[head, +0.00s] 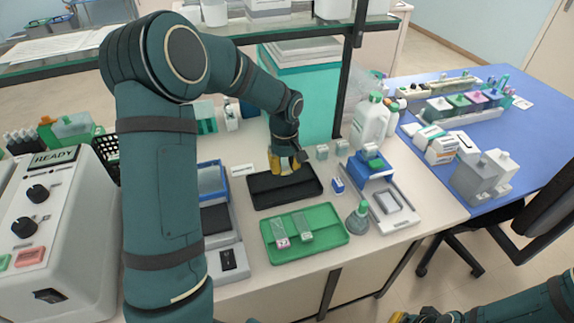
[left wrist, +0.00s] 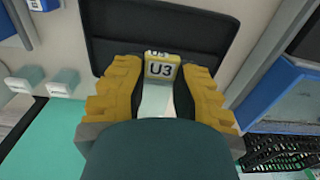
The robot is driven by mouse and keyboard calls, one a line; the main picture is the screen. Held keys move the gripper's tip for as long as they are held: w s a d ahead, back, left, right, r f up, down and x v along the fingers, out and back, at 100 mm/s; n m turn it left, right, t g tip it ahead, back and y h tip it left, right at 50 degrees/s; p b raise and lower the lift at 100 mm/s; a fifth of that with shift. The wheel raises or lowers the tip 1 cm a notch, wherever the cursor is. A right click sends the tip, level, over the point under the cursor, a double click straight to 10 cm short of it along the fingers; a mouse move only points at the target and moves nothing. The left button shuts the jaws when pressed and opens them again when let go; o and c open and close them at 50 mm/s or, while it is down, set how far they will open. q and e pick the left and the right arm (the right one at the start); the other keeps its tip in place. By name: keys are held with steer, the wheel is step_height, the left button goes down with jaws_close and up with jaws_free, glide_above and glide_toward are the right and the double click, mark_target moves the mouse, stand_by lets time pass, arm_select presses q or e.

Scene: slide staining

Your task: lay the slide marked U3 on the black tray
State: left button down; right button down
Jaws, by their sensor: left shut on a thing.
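My left gripper (head: 287,164) is over the back part of the black tray (head: 270,199) in the head view. In the left wrist view its yellow fingers (left wrist: 157,92) are shut on the slide marked U3 (left wrist: 161,71), with the yellow label end facing the black tray (left wrist: 110,22). The clear glass of the slide runs back between the fingers. I cannot tell whether the slide touches the tray. In the head view the slide is hidden by the gripper. My right gripper (head: 428,316) shows only partly at the bottom edge.
A green tray (head: 335,237) with slides lies just in front of the black tray. A green-capped bottle (head: 358,220) and a balance-like device (head: 385,198) stand to the right. A blue-edged device (head: 212,182) is close on the left. A glass shelf (head: 270,27) spans above.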

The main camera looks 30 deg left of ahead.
mark_target(285, 190)
arm_select(q)
steer(key=shift+w+f, duration=0.2)
steer(key=shift+s+a+f+b, duration=0.1)
steer(key=shift+f+b, duration=0.35)
steer(key=shift+f, duration=0.05)
steer(key=shift+f+b, duration=2)
steer(key=shift+f, duration=0.95)
steer(key=shift+f, duration=0.15)
steer(key=c, duration=0.8)
jaws_free()
step_height(285, 190, up, 12)
